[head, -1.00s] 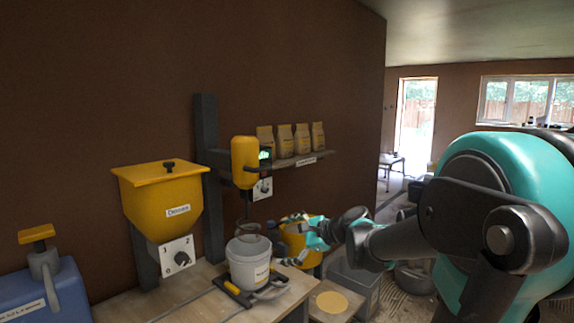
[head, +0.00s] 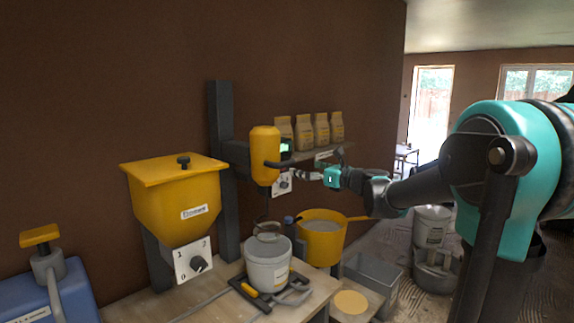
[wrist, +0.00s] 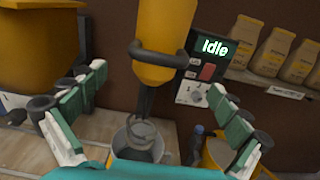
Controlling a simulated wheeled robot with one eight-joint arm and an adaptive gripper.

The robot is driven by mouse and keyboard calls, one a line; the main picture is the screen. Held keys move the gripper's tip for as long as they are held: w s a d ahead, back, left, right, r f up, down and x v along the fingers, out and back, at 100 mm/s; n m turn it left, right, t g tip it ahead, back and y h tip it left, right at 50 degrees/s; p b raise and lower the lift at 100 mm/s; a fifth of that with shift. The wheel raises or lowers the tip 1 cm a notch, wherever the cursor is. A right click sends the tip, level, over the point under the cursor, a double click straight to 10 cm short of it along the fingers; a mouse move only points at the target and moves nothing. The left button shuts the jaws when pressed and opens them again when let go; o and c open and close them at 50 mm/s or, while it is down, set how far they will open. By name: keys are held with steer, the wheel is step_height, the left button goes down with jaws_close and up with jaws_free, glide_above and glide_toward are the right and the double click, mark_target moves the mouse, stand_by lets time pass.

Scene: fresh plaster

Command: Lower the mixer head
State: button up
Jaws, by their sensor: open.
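The yellow mixer head (head: 264,155) hangs on the dark upright post, raised above a pale bucket (head: 268,264). It has a dark curved handle around its front, which fills the upper middle of the wrist view (wrist: 158,58). A wire whisk (head: 268,232) hangs below it over the bucket's mouth. A control box beside it reads "Idle" in the wrist view (wrist: 211,48). My gripper (head: 312,176) is just right of the mixer head. In the wrist view its fingers (wrist: 150,100) are spread wide on either side, below the handle and apart from it, with nothing between them.
A yellow hopper (head: 175,205) with a dial stands to the left. Several paper bags (head: 320,128) sit on a shelf behind. A yellow bucket (head: 325,238) and a grey crate (head: 373,278) are to the right. A blue container (head: 45,300) stands front left.

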mark_target(289, 164)
steer(key=x, duration=0.8)
steer(key=shift+w+a, duration=0.2)
steer(key=shift+a, duration=0.1)
steer(key=shift+c, duration=0.2)
